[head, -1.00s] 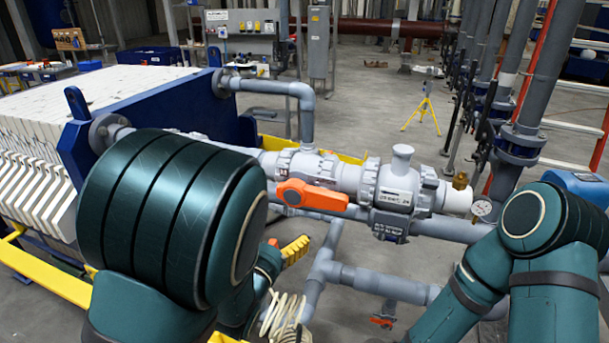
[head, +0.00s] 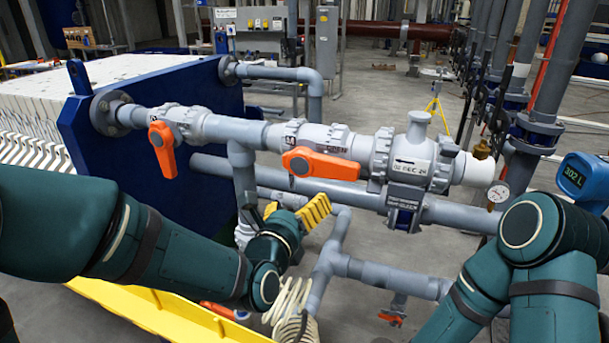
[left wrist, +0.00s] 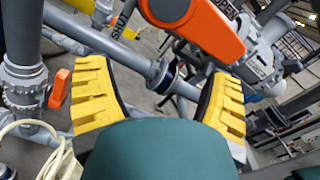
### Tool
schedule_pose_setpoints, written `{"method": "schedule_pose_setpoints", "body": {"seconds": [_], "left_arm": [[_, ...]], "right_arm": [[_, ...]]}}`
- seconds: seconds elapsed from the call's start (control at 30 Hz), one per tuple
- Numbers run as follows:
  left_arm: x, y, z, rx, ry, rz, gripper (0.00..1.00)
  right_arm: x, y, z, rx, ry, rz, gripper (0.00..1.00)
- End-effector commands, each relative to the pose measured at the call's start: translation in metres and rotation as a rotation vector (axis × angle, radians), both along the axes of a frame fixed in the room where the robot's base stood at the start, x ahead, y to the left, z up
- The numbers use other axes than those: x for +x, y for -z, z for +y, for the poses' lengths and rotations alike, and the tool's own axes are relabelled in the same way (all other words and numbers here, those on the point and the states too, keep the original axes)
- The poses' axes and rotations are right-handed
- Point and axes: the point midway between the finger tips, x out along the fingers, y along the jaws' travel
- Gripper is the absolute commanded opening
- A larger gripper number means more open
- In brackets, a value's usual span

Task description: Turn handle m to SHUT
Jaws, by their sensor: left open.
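An orange lever handle (head: 320,164) lies along the grey upper pipe, on a valve body in the middle of the head view. A second orange handle (head: 162,147) hangs down from the valve at the left. I cannot read which one is marked m. My left gripper (head: 292,212), with yellow fingers, is open and empty below the middle handle. In the left wrist view an orange handle (left wrist: 208,32) lies beyond and above the open fingers (left wrist: 160,98), apart from them. SHUT and OPEN markings show beside it. My right gripper is out of view.
A blue press plate (head: 140,125) stands at the left and a yellow rail (head: 165,312) runs below. Grey lower pipes (head: 400,205) pass behind my left gripper. A dial gauge (head: 498,193) and a blue display (head: 583,176) are at the right.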

Motion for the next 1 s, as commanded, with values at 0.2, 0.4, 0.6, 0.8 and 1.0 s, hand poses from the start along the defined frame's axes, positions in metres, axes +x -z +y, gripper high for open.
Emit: {"method": "schedule_pose_setpoints", "body": {"seconds": [0.2,0.4,0.6,0.8,1.0], "left_arm": [[-0.003,0.002,-0.004,-0.090,0.002,0.022,0.81],[-0.007,-0.008,-0.018,-0.350,0.003,0.109,0.81],[-0.009,-0.027,-0.025,-0.685,0.005,0.213,0.81],[-0.012,-0.041,-0.031,-0.963,0.005,0.306,0.81],[0.005,-0.051,-0.039,-1.077,0.000,0.351,0.81]], "right_arm": [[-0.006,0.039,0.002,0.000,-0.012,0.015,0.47],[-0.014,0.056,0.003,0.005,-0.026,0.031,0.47],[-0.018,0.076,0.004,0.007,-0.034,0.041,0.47],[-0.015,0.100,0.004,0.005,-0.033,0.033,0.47],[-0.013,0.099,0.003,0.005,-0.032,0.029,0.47]]}}
